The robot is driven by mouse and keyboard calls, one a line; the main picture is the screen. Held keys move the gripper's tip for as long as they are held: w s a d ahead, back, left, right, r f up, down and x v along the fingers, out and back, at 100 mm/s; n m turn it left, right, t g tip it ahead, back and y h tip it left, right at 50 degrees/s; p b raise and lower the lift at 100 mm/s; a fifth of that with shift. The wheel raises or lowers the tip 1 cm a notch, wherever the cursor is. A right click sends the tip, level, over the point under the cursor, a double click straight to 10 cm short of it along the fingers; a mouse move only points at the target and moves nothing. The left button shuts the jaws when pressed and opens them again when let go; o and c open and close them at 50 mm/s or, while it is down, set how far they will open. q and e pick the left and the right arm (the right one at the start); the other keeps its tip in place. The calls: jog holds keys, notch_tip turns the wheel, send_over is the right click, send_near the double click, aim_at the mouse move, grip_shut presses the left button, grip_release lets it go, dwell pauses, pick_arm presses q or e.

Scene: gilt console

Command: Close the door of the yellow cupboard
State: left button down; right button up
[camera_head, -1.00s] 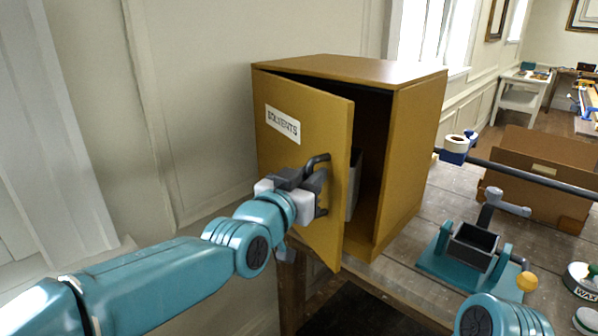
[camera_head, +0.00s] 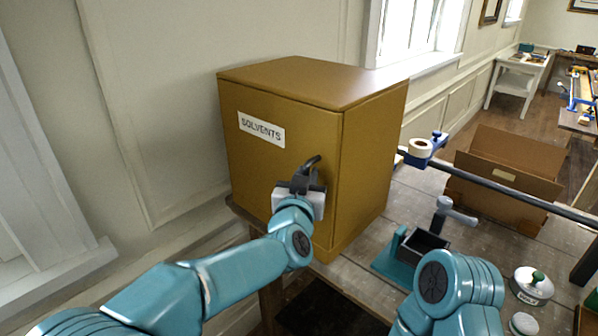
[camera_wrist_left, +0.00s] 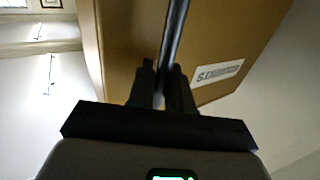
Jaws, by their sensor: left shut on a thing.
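The yellow cupboard (camera_head: 365,150) stands on the wooden bench. Its door (camera_head: 265,165), labelled SOLVENTS, lies flush with the front and no gap shows at its edge in the head view. A dark handle (camera_head: 312,166) is on the door's right side. My left gripper (camera_head: 303,180) is at this handle. In the left wrist view the fingers (camera_wrist_left: 163,85) of my left gripper are shut on the dark handle bar (camera_wrist_left: 174,40), with the door behind. The cupboard's inside is hidden. My right arm shows at the lower right, but its gripper cannot be made out.
A teal fixture with a grey lever (camera_head: 440,215) stands on the bench right of the cupboard. A small tin (camera_head: 531,286) sits at the lower right. A wall is at left.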

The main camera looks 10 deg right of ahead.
pick_arm(q)
jog(key=shift+d+r, duration=0.15)
jog(key=shift+r, duration=0.1)
jog(key=shift+r, duration=0.1)
jog(key=c, duration=1.2)
grip_release()
